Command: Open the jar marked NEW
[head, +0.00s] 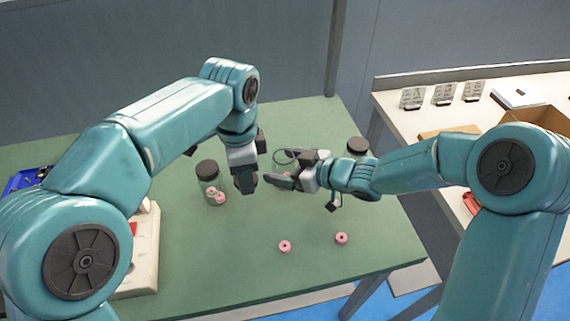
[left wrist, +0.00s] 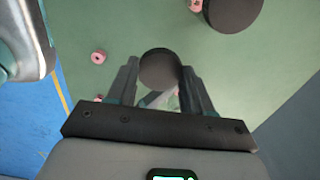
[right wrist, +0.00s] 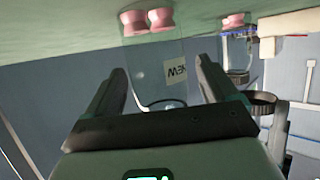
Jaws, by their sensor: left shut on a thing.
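The glass jar marked NEW shows upside down in the right wrist view, with its label (right wrist: 177,71) and pink spools (right wrist: 147,20) inside. Its rim (right wrist: 160,102) looks bare, with no lid on it. In the head view its open rim (head: 285,157) is beside my right gripper (head: 290,169). The right fingers are spread on either side of this jar; I cannot tell whether they press on it. My left gripper (head: 246,186) is shut on a round black lid (left wrist: 158,68), held left of the open jar, apart from it.
A closed jar (head: 208,172) with spools stands left of my left gripper. Another black-lidded jar (head: 357,146) is behind my right wrist. Two loose pink spools (head: 285,246) (head: 341,238) lie on the green table (head: 230,270). A beige machine (head: 143,255) stands at left.

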